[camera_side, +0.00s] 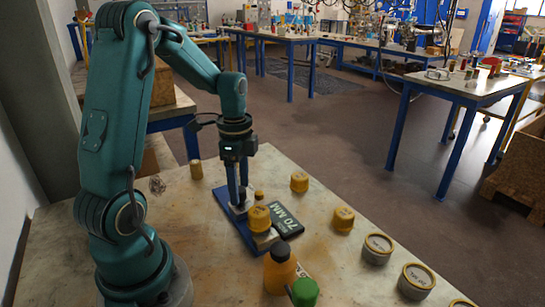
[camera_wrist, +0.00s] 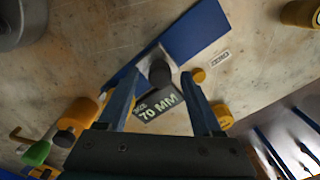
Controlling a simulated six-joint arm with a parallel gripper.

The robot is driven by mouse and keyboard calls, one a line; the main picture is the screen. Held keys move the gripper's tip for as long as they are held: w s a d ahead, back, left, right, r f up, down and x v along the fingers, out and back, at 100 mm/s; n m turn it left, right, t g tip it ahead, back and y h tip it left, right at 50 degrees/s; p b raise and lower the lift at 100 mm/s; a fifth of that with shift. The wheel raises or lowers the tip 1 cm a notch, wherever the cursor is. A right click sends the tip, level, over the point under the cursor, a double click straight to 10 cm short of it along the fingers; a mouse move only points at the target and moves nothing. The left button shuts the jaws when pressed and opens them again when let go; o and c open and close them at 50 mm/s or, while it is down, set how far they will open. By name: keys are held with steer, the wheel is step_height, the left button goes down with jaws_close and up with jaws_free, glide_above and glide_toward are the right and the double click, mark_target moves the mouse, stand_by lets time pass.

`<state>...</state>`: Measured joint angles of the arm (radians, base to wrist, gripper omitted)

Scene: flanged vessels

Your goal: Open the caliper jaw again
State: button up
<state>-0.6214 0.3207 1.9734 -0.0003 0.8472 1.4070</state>
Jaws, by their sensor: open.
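The caliper has a long blue base (camera_side: 247,234) lying on the table, also seen in the wrist view (camera_wrist: 200,38). Its dark display (camera_side: 287,220) reads 70 MM, as it does in the wrist view (camera_wrist: 158,113). A dark round post (camera_wrist: 160,73) stands on a pale block on the base. My gripper (camera_side: 239,203) points down over the base; its two blue fingers are apart on either side of the post in the wrist view (camera_wrist: 160,78).
Yellow-topped vessels stand at the right, including one (camera_side: 299,181) behind the display and grey-bodied ones (camera_side: 377,249) near the table edge. Another yellow vessel (camera_side: 196,169) is at back left.

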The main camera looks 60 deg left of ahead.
mark_target(240, 189)
steer(key=shift+r, duration=2.4)
steer(key=s+d+r+n+t, duration=0.2)
steer(key=s+d+n, duration=0.1)
steer(key=d, duration=0.4)
steer(key=s+d+r+n+t, duration=0.3)
steer(key=d+n, duration=0.3)
steer(key=d, duration=0.2)
steer(key=shift+s+d+t, duration=0.3)
steer(key=shift+s, duration=0.3)
